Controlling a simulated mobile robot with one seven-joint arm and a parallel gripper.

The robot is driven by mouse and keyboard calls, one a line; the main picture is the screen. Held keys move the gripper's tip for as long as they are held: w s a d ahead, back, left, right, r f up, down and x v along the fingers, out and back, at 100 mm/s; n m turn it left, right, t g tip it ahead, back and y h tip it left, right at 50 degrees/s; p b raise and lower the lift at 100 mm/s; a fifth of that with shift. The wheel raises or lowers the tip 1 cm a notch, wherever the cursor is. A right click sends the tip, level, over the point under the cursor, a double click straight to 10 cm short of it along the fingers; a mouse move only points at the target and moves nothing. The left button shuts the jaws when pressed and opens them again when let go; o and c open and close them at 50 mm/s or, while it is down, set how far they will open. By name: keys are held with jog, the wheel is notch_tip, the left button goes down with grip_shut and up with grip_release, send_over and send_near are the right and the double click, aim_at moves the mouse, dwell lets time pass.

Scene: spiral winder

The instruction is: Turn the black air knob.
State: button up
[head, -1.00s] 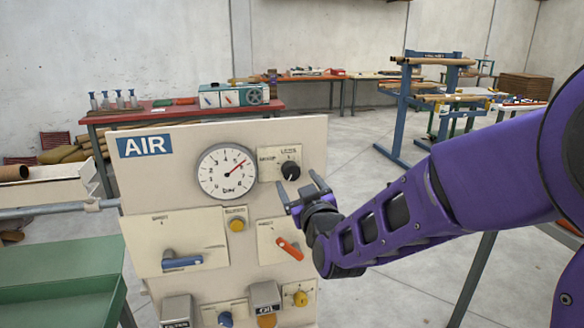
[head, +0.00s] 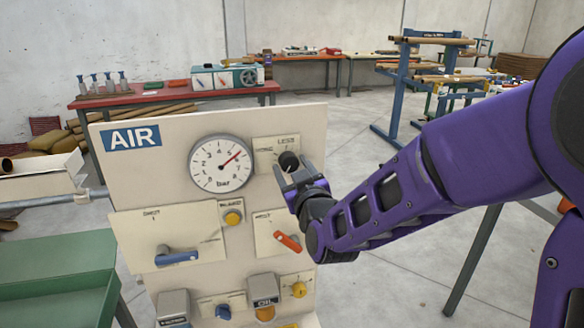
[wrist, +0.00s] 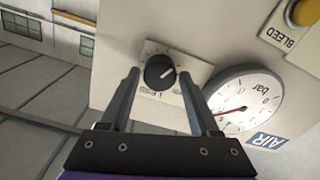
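The black air knob (head: 288,161) sits on a small plate at the upper right of the AIR panel (head: 190,135), right of the round pressure gauge (head: 221,162). In the wrist view the knob (wrist: 159,72) shows between my two fingers, with its white pointer line visible. My gripper (head: 294,177) is open, its fingertips close to the knob just below it in the head view. I cannot tell whether either finger touches it. The gauge's red needle points up to the right, near 5.
Below on the panel are a blue lever (head: 176,257), a red-orange lever (head: 288,241), a yellow button (head: 232,218) and a yellow knob (head: 299,289). A green tray table (head: 60,270) stands at the left. Floor to the right of the panel is open.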

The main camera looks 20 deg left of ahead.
grip_shut()
jog(key=shift+f+m+b, duration=0.15)
jog(key=shift+m+b, duration=0.35)
jog(key=shift+b, duration=0.25)
jog(key=shift+r+m+b, duration=0.2)
jog(key=shift+m+b, duration=0.4)
jog(key=shift+m, duration=0.5)
jog(key=shift+o, duration=1.9)
grip_release()
